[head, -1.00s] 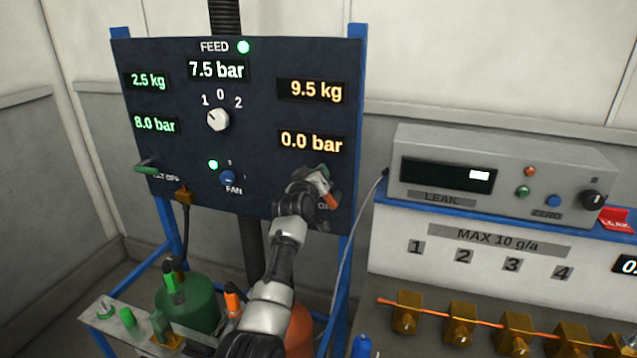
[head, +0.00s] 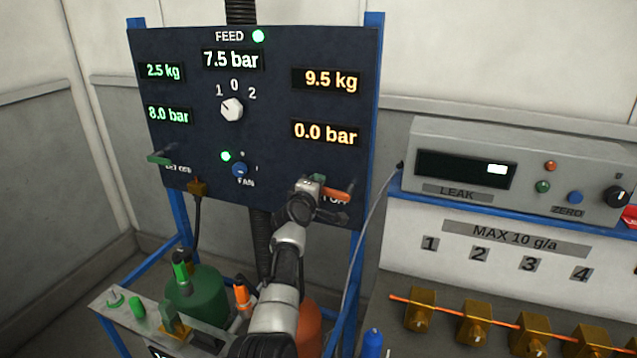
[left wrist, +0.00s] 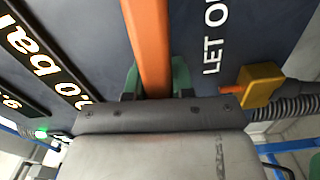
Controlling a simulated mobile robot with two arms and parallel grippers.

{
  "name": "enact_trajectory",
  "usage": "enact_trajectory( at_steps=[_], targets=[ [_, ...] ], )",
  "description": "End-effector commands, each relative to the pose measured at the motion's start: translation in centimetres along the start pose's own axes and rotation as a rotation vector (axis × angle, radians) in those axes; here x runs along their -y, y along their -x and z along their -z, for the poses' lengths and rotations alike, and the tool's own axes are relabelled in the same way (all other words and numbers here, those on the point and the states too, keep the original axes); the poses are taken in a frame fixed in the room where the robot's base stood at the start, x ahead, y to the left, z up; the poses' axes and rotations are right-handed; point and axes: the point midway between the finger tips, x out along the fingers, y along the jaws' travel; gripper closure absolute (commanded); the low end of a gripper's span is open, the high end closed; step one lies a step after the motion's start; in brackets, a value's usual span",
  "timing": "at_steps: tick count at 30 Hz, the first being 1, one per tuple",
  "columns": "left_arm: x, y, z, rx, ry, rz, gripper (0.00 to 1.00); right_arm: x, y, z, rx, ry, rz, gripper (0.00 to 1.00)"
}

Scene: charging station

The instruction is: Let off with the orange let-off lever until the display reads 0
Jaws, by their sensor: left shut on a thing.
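The orange let-off lever (head: 337,195) sits at the lower right of the dark panel, lying nearly level. My left gripper (head: 319,187) is at the lever, its arm covering part of it. In the left wrist view the orange lever (left wrist: 150,40) runs between the green-padded fingers of my left gripper (left wrist: 154,82), which is shut on it. The orange display (head: 325,132) above the lever reads 0.0 bar. It shows partly in the left wrist view (left wrist: 45,65). My right gripper is not in view.
The panel (head: 285,100) also carries a feed knob (head: 231,109), a fan knob (head: 239,170) and a green lever (head: 159,157) at left. A leak box (head: 465,170) stands at right. Green (head: 197,290) and orange (head: 309,325) bottles are below the panel.

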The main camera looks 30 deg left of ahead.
Motion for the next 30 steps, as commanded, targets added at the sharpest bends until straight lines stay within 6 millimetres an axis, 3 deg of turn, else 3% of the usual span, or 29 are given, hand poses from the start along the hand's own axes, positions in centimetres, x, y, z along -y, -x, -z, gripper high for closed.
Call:
enact_trajectory(
  at_steps=[9, 24, 25, 30],
  targets=[
    [0.86, -0.02, -0.09, 0.000, 0.111, -0.001, 1.00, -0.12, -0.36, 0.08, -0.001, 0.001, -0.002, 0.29],
    [1.02, -0.01, -0.14, 0.001, 0.133, -0.001, 1.00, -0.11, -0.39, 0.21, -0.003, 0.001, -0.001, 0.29],
    [1.02, -0.01, -0.15, 0.001, 0.133, -0.001, 0.75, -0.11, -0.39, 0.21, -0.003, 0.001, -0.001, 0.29],
    [1.03, -0.01, -0.13, 0.001, 0.130, 0.000, 0.51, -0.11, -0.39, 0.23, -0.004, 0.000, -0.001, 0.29]
  ],
)
